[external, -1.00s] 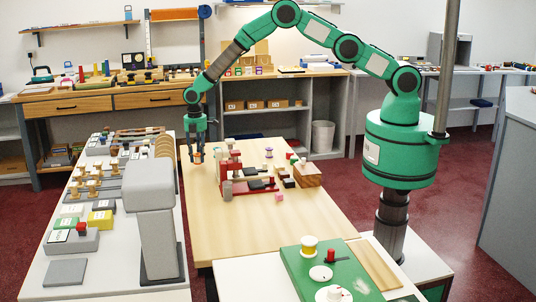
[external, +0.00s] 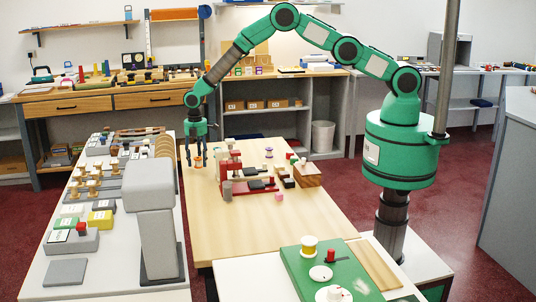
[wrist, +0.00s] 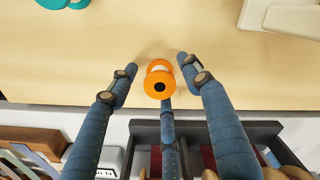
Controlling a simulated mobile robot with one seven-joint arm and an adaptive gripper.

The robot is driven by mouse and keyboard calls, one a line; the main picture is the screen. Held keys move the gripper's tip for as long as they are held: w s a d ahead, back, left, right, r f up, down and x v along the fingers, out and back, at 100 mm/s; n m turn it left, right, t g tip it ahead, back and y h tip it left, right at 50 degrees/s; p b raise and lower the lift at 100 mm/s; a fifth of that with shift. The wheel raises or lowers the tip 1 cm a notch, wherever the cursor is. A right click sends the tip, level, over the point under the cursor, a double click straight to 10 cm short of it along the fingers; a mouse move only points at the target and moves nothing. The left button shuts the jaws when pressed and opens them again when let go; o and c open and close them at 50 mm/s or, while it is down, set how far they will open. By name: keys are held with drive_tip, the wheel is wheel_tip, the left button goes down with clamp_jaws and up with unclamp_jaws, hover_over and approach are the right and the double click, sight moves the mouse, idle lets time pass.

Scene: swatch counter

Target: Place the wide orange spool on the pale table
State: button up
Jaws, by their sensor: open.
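The wide orange spool (wrist: 160,83) stands on the pale table (wrist: 120,50), close to its edge, in the wrist view. In the external view the spool (external: 198,162) shows small and orange at the table's far left. My gripper (external: 195,163) points down around it. In the wrist view my gripper (wrist: 157,68) is open, with one blue finger on each side, apart from the spool. A third finger lies just below the spool in the picture; I cannot tell whether it touches.
A red and grey device (external: 230,170) stands right of my gripper on the table. A wooden block (external: 307,175) is farther right. The grey counter (external: 65,272) with many small items runs along the left. The table's front half is clear.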

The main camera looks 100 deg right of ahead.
sight(198, 158)
drive_tip(key=shift+r, duration=0.15)
wheel_tip(198, 158, up, 12)
drive_tip(key=shift+p, duration=0.3)
idle(0.4)
idle(0.5)
